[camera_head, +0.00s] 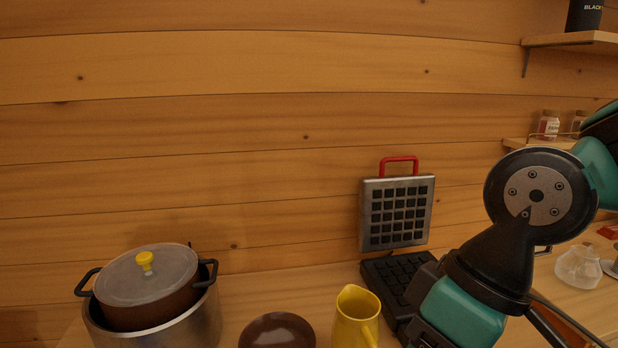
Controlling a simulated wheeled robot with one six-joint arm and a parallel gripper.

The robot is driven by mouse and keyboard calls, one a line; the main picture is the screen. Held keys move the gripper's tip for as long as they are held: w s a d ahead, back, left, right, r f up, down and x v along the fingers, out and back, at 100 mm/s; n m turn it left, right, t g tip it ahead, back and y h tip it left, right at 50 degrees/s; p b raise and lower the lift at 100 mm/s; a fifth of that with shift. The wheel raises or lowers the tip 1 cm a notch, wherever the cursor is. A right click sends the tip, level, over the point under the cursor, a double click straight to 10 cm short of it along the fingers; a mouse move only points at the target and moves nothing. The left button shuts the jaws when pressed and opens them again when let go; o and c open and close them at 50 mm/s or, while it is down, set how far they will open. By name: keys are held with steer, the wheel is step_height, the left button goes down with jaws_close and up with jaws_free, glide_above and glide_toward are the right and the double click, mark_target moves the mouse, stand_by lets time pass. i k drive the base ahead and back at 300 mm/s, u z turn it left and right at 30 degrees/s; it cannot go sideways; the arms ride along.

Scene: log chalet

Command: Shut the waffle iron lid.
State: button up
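The waffle iron stands on the counter against the log wall, right of centre. Its lid (398,213) is a silver plate with a dark grid and a red handle (399,160) on top. The lid stands upright, open. The black lower plate (389,269) lies flat below it, partly hidden by my arm. My arm comes in from the right and reaches down in front of the iron's right side. My gripper's fingertips are not visible, so its opening does not show.
A yellow jug (354,318) stands close in front of the iron, left of my arm. A brown round dish (277,331) is beside it. A lidded pot (158,326) stands at the left. Glassware (578,266) is on the right. A wall shelf (570,40) is at upper right.

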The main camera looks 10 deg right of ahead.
mark_target(395, 211)
steer(key=u, duration=0.05)
steer(key=k, duration=1)
steer(key=z, duration=0.8)
steer(key=i, duration=1.65)
steer(key=u, duration=0.8)
